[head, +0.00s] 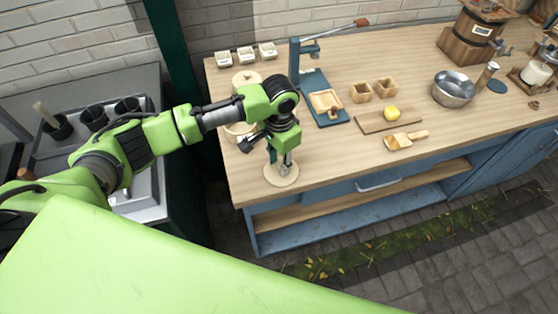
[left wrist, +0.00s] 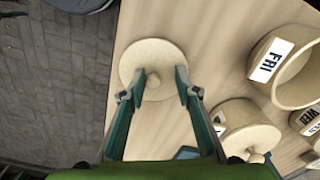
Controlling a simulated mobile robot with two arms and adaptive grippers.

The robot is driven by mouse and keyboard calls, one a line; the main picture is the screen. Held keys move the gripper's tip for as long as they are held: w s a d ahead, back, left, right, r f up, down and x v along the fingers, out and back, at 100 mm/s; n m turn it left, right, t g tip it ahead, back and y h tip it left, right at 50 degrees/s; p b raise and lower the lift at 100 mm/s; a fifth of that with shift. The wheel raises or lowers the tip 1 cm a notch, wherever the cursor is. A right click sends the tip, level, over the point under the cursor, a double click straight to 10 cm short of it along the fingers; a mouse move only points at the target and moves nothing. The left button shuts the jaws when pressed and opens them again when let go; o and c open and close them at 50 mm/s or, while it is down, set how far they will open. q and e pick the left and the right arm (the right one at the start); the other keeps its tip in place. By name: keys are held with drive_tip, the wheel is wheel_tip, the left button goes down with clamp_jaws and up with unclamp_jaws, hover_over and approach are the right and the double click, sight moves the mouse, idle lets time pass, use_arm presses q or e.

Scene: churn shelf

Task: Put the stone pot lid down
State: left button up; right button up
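The stone pot lid (head: 281,177), a pale round disc, lies near the left front corner of the worktop. It also shows in the left wrist view (left wrist: 150,54), with its small knob between the finger tips. My left gripper (left wrist: 159,74) is right over the lid, with its fingers apart and gaps beside the knob. In the head view, my left gripper (head: 285,163) points down at the lid. An open stone pot labelled FRI (left wrist: 305,72) and a lidded stone pot (left wrist: 245,122) stand to the right in the wrist view. My right gripper is out of view.
The wooden worktop (head: 330,165) is bare just right of the lid. Further right are a cutting board (head: 372,125) with a yellow item (head: 392,113), a wooden scoop (head: 400,141) and a metal bowl (head: 453,88). A blue press stand (head: 318,80) stands behind.

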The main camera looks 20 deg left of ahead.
sight(280, 164)
use_arm(q)
drive_tip(key=shift+r, duration=0.3)
wheel_tip(280, 164, up, 12)
drive_tip(key=b, duration=0.2)
drive_tip(key=shift+f, duration=0.2)
drive_tip(key=shift+d, duration=0.1)
